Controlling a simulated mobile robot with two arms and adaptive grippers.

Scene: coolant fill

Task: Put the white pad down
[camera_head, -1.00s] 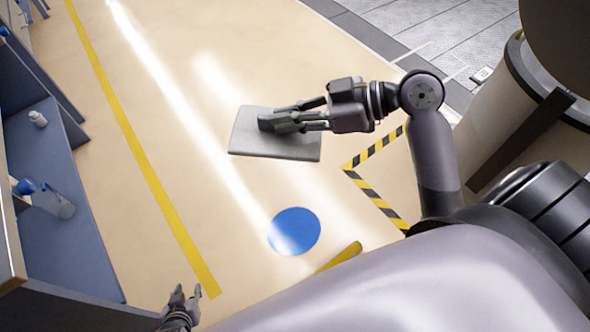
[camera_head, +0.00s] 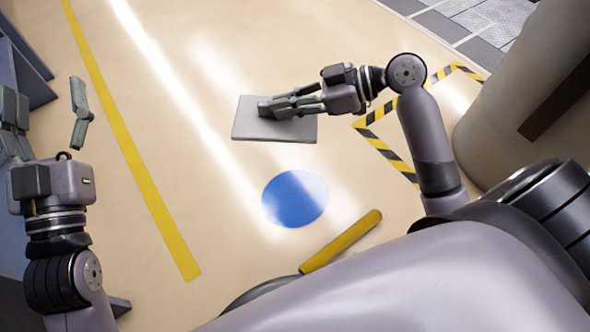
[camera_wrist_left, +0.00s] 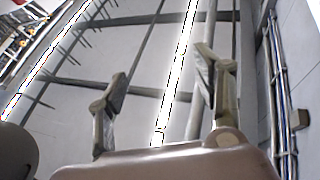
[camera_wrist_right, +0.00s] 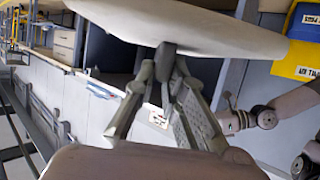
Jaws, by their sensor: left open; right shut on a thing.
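A blue disc (camera_head: 295,198) lies on the floor below the pad in the picture. A yellow line (camera_head: 130,145) runs along the left. Black-yellow striped marking (camera_head: 390,150) and a large round beige body (camera_head: 510,120) are at the right. A yellow bar (camera_head: 340,241) is near my base.

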